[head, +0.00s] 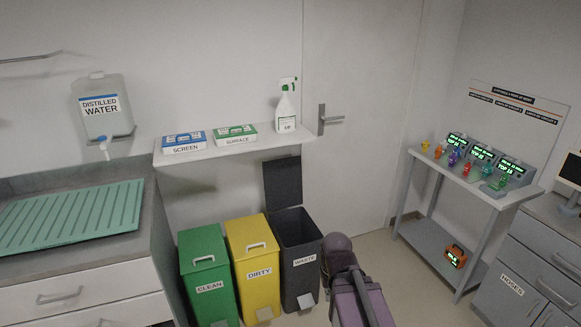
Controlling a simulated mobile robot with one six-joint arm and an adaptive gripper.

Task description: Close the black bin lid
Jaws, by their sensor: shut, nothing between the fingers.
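The black bin (301,277), labelled WASTE, stands on the floor at the right end of a row of bins in the head view. Its black lid (283,182) is open and stands upright at the back of the bin, near the wall and under the shelf. The dark opening of the bin shows from above. A grey pedal shows at its foot. My arm, with a dark rounded joint and a purple link, rises just right of the bin and apart from the lid. My gripper cannot be made out in this view.
A yellow DIRTY bin (255,272) and a green CLEAN bin (208,285) stand left, lids shut. A white shelf (240,146) above holds two boxes and a spray bottle (286,108). A door (358,110) is behind; a grey trolley (470,180) stands right. Some floor is clear between.

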